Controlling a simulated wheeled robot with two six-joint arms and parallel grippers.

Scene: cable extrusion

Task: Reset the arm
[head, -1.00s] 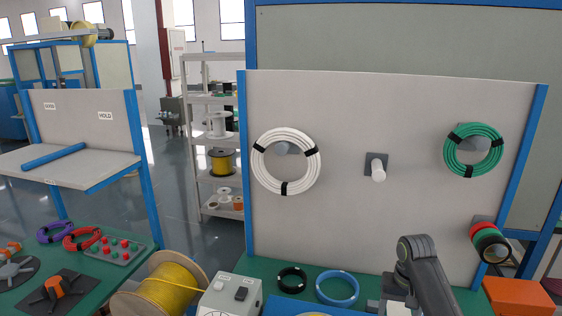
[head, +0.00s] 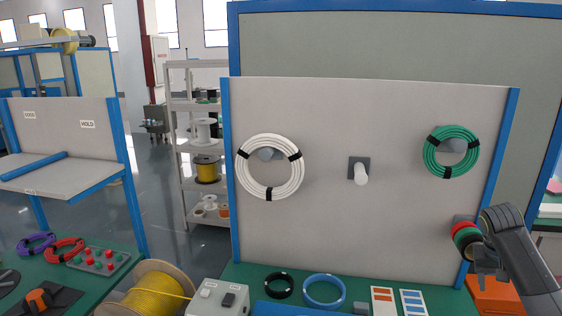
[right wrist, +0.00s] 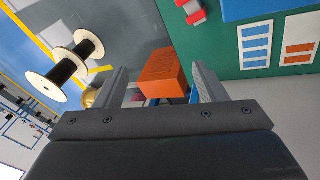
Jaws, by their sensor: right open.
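My right gripper (head: 486,272) is at the lower right in the head view, in front of the panel's right edge and above the orange box (head: 505,297). Its fingers are small there. In the right wrist view my right gripper (right wrist: 160,82) has its two fingers wide apart with nothing held. The orange box (right wrist: 165,72) shows beyond the fingers, in the gap between them. My left gripper and left arm are not in view.
The upright panel (head: 330,230) holds a white coil (head: 243,177), a green coil (head: 430,158) and a bare peg (head: 361,175). Tape rolls (head: 464,233) sit beside my right arm. A yellow cable spool (head: 155,290), black ring (head: 279,285) and blue ring (head: 323,290) are low in front.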

